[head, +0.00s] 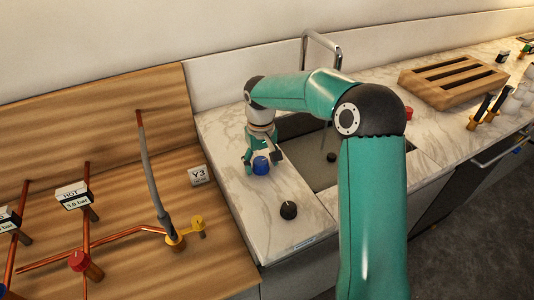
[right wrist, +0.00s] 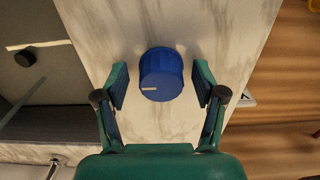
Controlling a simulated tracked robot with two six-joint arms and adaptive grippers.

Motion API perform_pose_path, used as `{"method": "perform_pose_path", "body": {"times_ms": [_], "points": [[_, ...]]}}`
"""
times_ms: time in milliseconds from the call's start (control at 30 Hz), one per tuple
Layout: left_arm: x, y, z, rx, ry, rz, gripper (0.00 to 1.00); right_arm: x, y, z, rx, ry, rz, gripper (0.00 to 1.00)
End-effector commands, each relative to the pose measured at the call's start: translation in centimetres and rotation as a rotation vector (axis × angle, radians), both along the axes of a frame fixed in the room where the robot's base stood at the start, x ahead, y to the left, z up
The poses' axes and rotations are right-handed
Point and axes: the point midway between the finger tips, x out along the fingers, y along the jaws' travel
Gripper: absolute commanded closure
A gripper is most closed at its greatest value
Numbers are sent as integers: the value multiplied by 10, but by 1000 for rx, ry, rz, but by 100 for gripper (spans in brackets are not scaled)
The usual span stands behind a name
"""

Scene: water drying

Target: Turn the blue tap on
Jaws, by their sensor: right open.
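The blue tap (head: 261,166) is a round ridged knob on the marble counter, left of the sink. In the right wrist view the blue tap (right wrist: 161,75) shows a white mark on its near side. My right gripper (head: 262,158) is over it from behind. In the right wrist view the right gripper (right wrist: 161,85) is open, with one finger on each side of the knob and a gap on both sides. My left gripper is not in view.
A black knob (head: 288,210) sits on the counter nearer the front. The sink (head: 318,150) with a metal faucet (head: 322,40) is to the right. Copper pipes with a yellow valve (head: 190,228) and a red knob (head: 79,261) stand on the wooden surface at left.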

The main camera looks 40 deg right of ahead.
Motion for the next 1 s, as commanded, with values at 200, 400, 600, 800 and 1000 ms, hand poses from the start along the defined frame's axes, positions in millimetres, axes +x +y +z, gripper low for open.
{"method": "perform_pose_path", "body": {"times_ms": [200,400,600,800,1000], "points": [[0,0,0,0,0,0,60,1,0,21,-1,-5,1,30],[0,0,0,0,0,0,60,-1,0,61,-1,-7,0,30],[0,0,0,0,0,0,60,-2,0,97,-1,-7,0,30],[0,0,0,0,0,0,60,-3,0,116,-1,-4,1,30],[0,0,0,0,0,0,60,-3,0,119,-1,-2,0,30]]}}
